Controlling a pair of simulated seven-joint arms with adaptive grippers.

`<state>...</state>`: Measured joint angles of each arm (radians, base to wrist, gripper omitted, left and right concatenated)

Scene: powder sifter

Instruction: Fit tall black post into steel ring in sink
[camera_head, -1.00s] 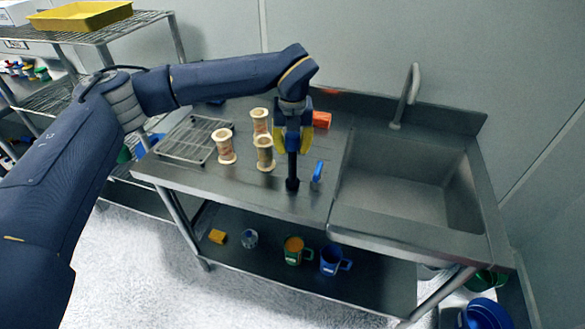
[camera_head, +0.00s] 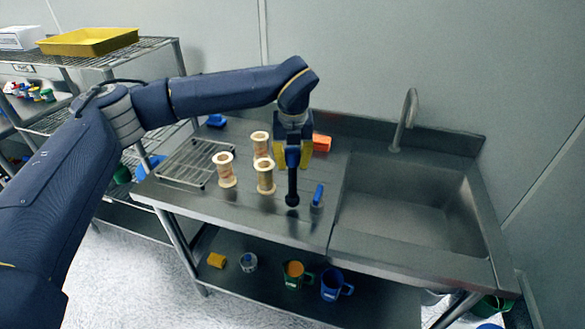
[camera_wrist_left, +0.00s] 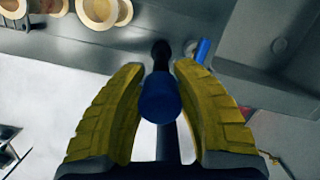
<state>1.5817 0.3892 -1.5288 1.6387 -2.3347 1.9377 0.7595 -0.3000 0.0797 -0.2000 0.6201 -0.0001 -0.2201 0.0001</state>
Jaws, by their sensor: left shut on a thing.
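My left gripper (camera_head: 293,160) is shut on the tall black post (camera_head: 292,187), which hangs upright below it over the steel counter. In the left wrist view the post has a blue near end (camera_wrist_left: 159,100), with the yellow fingers on both sides of it. The post's lower tip is close to a small blue-handled item (camera_head: 317,195) on the counter. I cannot tell whether the tip touches the counter. The sink (camera_head: 400,205) lies to the right; I cannot make out a steel ring in it. My right gripper is not in view.
Several cream-ended spools (camera_head: 265,176) stand left of the post, beside a wire rack (camera_head: 185,165). An orange-red block (camera_head: 321,143) lies behind the gripper. The faucet (camera_head: 405,120) rises at the sink's back. Mugs (camera_head: 333,285) stand on the lower shelf.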

